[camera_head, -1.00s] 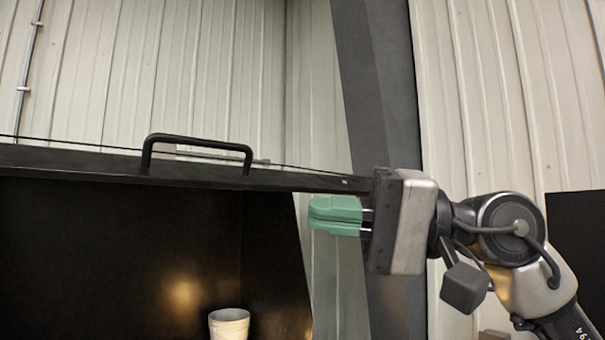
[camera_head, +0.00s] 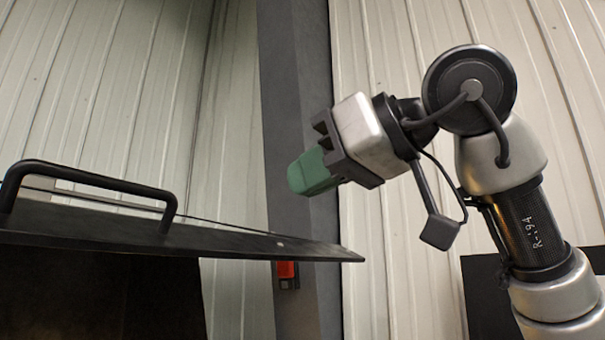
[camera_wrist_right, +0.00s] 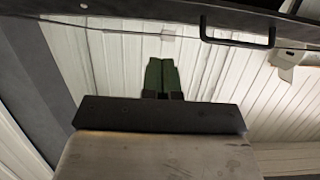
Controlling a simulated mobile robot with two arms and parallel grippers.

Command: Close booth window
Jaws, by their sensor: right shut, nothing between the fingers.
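The booth window is a dark flat panel (camera_head: 110,228), tilted up and open, with a black bar handle (camera_head: 95,180) on its upper face. Below it the dark booth opening (camera_head: 60,290) shows. My right gripper (camera_head: 298,180) has green fingers, shut and empty. My left gripper is not in view.
A dark grey upright post (camera_head: 300,110) stands behind my right gripper, with a small red device (camera_head: 286,270) on it below the panel's corner. White corrugated walls (camera_head: 400,60) fill the background. The space above the panel is clear.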

